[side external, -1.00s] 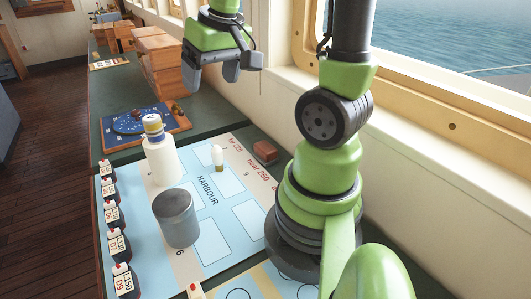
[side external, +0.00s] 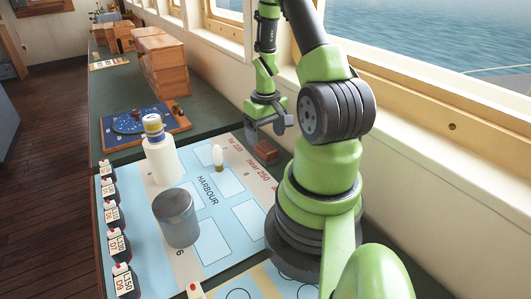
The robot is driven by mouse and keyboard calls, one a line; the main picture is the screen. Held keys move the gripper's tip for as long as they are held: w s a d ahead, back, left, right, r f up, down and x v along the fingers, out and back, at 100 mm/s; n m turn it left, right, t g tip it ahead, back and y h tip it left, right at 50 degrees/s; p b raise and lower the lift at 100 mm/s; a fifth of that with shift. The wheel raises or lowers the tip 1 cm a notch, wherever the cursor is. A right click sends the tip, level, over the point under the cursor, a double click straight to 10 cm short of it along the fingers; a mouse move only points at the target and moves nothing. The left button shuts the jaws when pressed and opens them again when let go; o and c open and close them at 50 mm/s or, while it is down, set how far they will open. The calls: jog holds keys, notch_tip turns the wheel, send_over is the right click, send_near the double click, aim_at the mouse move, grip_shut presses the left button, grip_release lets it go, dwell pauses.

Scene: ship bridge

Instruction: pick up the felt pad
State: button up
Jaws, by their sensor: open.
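A small reddish-brown block (side external: 266,153), likely the felt pad, lies on the chart's right edge near the window wall. My gripper (side external: 265,134) points down just above and behind it in the picture. Its two grey fingers are apart, with nothing seen between them. I cannot tell the exact height of the fingertips over the pad.
A white cylinder with a banded top (side external: 162,158), a grey canister (side external: 176,218) and a small white peg (side external: 218,157) stand on the harbour chart (side external: 208,195). Labelled dark pieces (side external: 118,246) line its left edge. A blue disc board (side external: 135,124) and wooden boxes (side external: 163,68) lie behind.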

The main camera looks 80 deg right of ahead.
aim_at(265, 146)
jog(key=shift+a+f, duration=0.15)
jog(key=shift+f, duration=2.45)
jog(key=c, duration=1)
jog(key=shift+r, duration=0.1)
